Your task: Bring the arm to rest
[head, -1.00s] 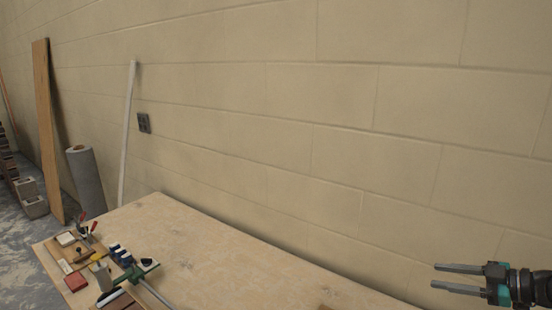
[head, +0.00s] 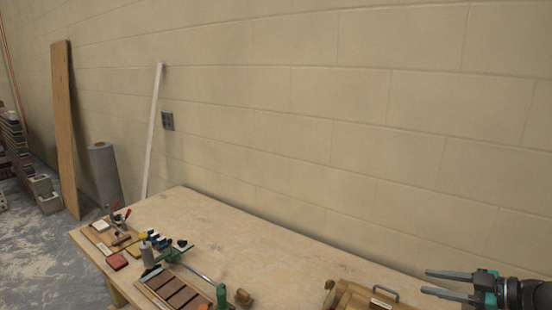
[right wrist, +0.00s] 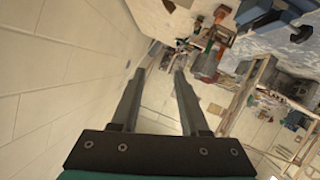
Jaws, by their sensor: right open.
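My right gripper (head: 447,284) is at the lower right of the head view, its two fingers apart and pointing left. It is held up in front of the block wall, near the right end of the workbench. In the right wrist view its two grey fingers (right wrist: 158,95) are spread with nothing between them. My left gripper is not in view.
The wooden workbench (head: 262,240) runs along the wall (head: 300,120). It carries a clamp (head: 170,255), a tray of brown pieces (head: 175,291) and a brown case (head: 352,297). A board (head: 66,130) and a grey roll (head: 104,172) lean at left. The bench's middle is clear.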

